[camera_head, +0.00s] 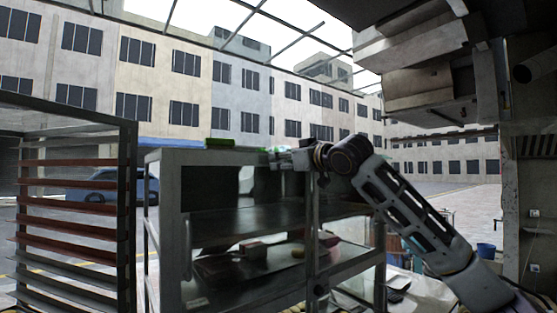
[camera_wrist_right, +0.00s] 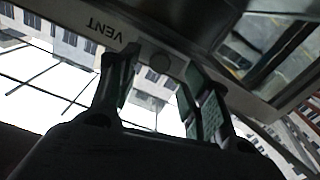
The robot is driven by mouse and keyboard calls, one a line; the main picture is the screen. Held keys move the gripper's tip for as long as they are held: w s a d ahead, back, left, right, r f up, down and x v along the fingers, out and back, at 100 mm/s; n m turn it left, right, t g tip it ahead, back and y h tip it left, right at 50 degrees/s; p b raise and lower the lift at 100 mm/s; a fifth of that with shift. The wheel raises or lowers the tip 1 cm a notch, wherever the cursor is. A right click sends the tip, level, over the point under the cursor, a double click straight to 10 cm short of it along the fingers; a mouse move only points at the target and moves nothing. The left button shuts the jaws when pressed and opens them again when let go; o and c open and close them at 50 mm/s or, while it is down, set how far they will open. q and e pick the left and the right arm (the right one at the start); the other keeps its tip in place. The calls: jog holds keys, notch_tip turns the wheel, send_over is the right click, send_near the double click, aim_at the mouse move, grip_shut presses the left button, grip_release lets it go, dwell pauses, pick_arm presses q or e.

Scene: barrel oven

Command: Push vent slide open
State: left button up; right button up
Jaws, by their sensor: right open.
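The oven cabinet (camera_head: 250,158) is a grey metal and glass case with shelves inside. In the right wrist view its light grey edge strip (camera_wrist_right: 210,75) carries the word VENT (camera_wrist_right: 103,31), seen upside down. My right gripper (camera_head: 284,160) is at the cabinet's top front edge. My left gripper is not in view.
A tall rack with several slats (camera_head: 72,203) stands at the left. A green object (camera_head: 219,143) lies on the cabinet top. Trays and small items (camera_head: 252,249) are on the shelf inside. Concrete structure (camera_head: 435,60) hangs at the upper right. A blue car (camera_head: 103,187) is behind.

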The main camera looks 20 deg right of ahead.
jog(key=x, duration=0.3)
jog(key=shift+w, duration=0.1)
jog(key=shift+c, duration=0.4)
grip_shut()
